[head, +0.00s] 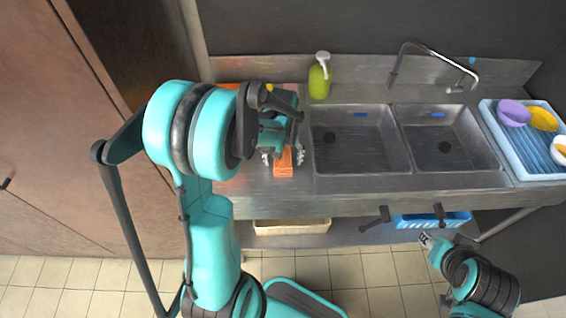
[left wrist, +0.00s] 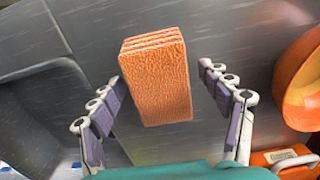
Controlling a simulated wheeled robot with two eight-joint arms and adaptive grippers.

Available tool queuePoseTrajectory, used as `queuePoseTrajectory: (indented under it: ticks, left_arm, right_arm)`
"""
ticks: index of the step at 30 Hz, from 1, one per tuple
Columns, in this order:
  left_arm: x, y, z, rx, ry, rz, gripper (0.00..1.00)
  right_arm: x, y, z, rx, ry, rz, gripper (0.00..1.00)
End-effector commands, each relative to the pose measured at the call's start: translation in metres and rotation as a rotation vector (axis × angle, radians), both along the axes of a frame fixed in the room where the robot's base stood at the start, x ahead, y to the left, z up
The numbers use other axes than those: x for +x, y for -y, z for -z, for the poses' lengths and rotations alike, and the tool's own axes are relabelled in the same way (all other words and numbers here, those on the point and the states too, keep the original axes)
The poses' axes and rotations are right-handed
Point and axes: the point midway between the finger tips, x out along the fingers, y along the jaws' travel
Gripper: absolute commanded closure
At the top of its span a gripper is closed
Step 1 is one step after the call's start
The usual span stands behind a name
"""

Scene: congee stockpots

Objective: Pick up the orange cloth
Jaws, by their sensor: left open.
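The orange cloth (head: 284,168) is a folded, layered block on the steel counter, left of the sinks. In the left wrist view the orange cloth (left wrist: 156,85) lies between my left fingers, with a gap on each side. My left gripper (head: 283,157) is open above the cloth, and its arm hides part of the counter. In the left wrist view the left gripper (left wrist: 160,76) has its fingers spread and holds nothing. My right gripper (head: 427,240) is low in front of the counter, away from the cloth; its jaws are too small to read.
A green soap bottle (head: 319,78) stands behind the left sink basin (head: 360,140). A blue rack (head: 528,150) with colored bowls is at the right. An orange round object (left wrist: 303,85) and an orange item with a handle (left wrist: 285,160) lie near the cloth.

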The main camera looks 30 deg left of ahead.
Motion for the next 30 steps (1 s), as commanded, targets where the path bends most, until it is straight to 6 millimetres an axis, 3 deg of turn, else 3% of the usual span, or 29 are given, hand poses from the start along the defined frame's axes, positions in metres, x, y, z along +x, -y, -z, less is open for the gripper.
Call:
queuePoseTrajectory:
  ticks: [5, 11, 23, 30]
  left_arm:
    - [0.000, 0.000, -0.001, 0.000, 0.000, 0.000, 0.25]
    - [0.000, 0.000, -0.001, 0.000, 0.000, 0.000, 0.77]
    - [0.000, 0.000, -0.005, 0.000, 0.000, 0.000, 0.77]
    - [0.000, 0.000, -0.037, 0.000, 0.000, 0.000, 0.77]
  right_arm:
    - [0.000, 0.000, -0.001, 0.000, 0.000, 0.000, 0.60]
    - [0.000, 0.000, -0.001, 0.000, 0.000, 0.000, 0.60]
    - [0.000, 0.000, -0.003, 0.000, 0.000, 0.000, 0.60]
    - [0.000, 0.000, -0.015, 0.000, 0.000, 0.000, 0.60]
